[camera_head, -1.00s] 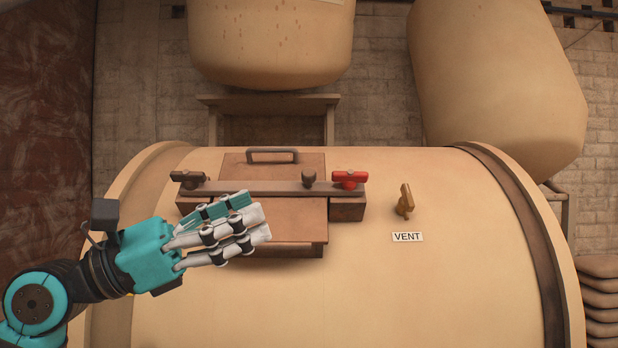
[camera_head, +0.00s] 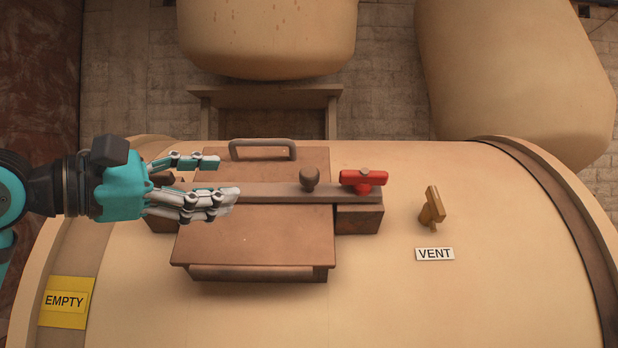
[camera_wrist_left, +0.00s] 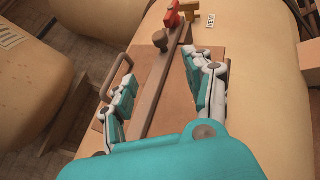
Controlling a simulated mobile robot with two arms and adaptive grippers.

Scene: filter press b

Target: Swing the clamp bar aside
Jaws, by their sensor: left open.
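The clamp bar (camera_head: 265,192) lies across the brown hatch lid (camera_head: 265,234) on top of the tan drum, with a dark round knob (camera_head: 309,178) on it. A red handle (camera_head: 364,180) sits at its right end. My left gripper (camera_head: 225,178) is open over the left part of the bar, its fingers on either side of it and hiding the left end. In the left wrist view the bar (camera_wrist_left: 165,85) runs between the spread fingers, with the knob (camera_wrist_left: 160,39) and red handle (camera_wrist_left: 172,14) beyond. My right gripper is not in view.
A hatch handle (camera_head: 262,148) stands behind the bar. A brass vent valve (camera_head: 432,206) and VENT label (camera_head: 434,254) are to the right. A yellow EMPTY sign (camera_head: 65,302) is at lower left. Large tan vessels (camera_head: 265,35) stand behind; the drum's front is clear.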

